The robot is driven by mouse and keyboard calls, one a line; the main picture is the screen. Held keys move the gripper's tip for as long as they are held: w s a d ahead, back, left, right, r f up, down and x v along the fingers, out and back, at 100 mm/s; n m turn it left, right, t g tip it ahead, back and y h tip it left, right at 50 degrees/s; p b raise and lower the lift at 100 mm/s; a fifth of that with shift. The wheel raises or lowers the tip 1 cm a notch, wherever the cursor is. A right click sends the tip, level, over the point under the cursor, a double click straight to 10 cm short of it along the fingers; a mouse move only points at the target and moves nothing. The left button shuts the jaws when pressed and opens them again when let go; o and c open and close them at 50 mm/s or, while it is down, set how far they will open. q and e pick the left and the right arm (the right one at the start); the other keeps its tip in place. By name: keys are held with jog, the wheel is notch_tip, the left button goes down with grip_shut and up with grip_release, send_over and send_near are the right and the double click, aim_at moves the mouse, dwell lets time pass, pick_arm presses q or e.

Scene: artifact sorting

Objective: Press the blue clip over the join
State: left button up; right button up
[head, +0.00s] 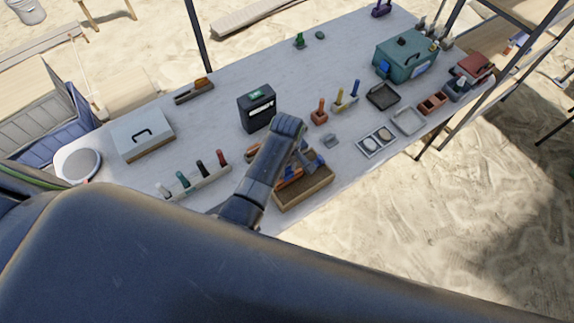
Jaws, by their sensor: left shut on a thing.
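My left arm reaches over the middle of the table, and my left gripper (306,161) points down at the wooden tray (306,198) near the front edge. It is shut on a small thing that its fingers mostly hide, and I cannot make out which. Blue (283,173) and orange (292,181) pieces show in the tray just left of the fingers. I cannot tell which blue piece is the clip, and the join is too small and covered to make out. My right gripper is not in view.
A black box (257,108) stands behind my arm, with a holder of coloured handles (197,184) to its front left. A grey lidded box (143,135) is at left. Right of the tray are a two-well tray (375,141) and a teal case (405,58).

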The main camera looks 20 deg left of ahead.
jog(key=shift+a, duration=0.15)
pick_arm(q)
jog(key=shift+p, duration=0.4)
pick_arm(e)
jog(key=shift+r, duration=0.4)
pick_arm(q)
jog(key=shift+f+b, duration=0.65)
jog(key=shift+f, duration=0.85)
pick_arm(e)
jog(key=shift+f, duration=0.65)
pick_arm(q)
jog(key=o, duration=1)
jog(key=shift+o, duration=0.2)
